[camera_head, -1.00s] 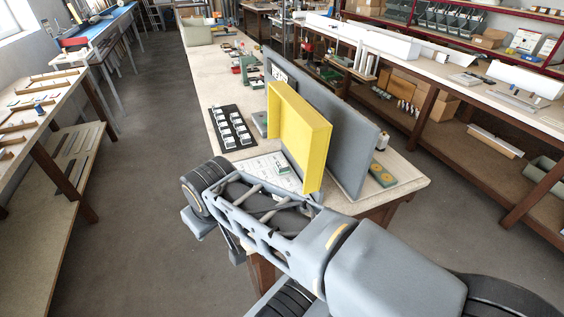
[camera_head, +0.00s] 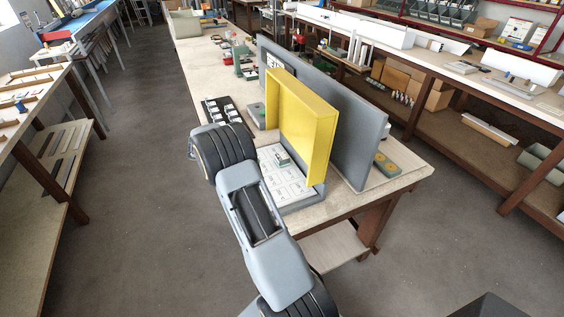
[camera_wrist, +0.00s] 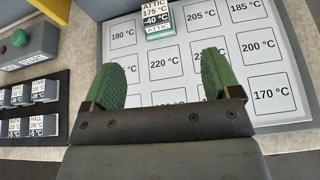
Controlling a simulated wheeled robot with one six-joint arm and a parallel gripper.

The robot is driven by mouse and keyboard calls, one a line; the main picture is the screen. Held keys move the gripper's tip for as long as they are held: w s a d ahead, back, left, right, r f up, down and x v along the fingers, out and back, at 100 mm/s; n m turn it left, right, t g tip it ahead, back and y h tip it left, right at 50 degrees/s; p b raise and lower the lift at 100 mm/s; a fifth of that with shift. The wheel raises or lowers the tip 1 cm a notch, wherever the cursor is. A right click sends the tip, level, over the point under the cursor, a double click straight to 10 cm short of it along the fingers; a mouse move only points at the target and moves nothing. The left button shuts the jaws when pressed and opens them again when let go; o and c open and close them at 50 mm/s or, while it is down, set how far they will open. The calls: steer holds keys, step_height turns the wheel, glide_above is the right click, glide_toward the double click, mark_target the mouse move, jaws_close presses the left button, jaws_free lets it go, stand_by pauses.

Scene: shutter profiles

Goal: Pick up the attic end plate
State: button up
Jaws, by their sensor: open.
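The attic end plate (camera_wrist: 158,17) is a small block with a white, black and green label reading ATTIC, 175 °C and -40 °C. It stands on the white card printed with temperatures (camera_wrist: 172,68), at the top of the wrist view. In the head view the small block (camera_head: 283,158) sits on the same card, below the yellow frame. My gripper (camera_wrist: 160,74) is open and empty. Its two green pads are spread apart over the card, with the end plate beyond their tips and roughly centred between them. In the head view the fingers are hidden.
A yellow frame (camera_head: 313,140) and a tall grey panel (camera_head: 358,150) stand right of the card. A black tray (camera_wrist: 60,112) with several labelled blocks lies to the left, below a grey box (camera_wrist: 32,43) with a green button. Floor left of the bench is clear.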

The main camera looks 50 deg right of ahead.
steer(key=p, duration=0.2)
glide_toward(283, 156)
steer(key=shift+n+h, duration=0.3)
steer(key=shift+n, duration=0.1)
steer(key=x, duration=0.2)
steer(key=f+x, duration=0.1)
steer(key=x, duration=0.2)
steer(key=shift+w+a, duration=0.1)
steer(key=shift+w, duration=0.05)
steer(key=shift+s+d, duration=0.25)
steer(key=shift+d, duration=0.25)
steer(key=p+x, duration=0.1)
steer(key=x, duration=0.2)
steer(key=shift+s+d+r+p, duration=0.1)
steer(key=shift+s+d+p, duration=0.15)
steer(key=shift+p, duration=0.1)
steer(key=shift+d+f, duration=0.25)
steer(key=shift+d, duration=0.1)
steer(key=shift+c, duration=0.2)
steer(key=c, duration=1)
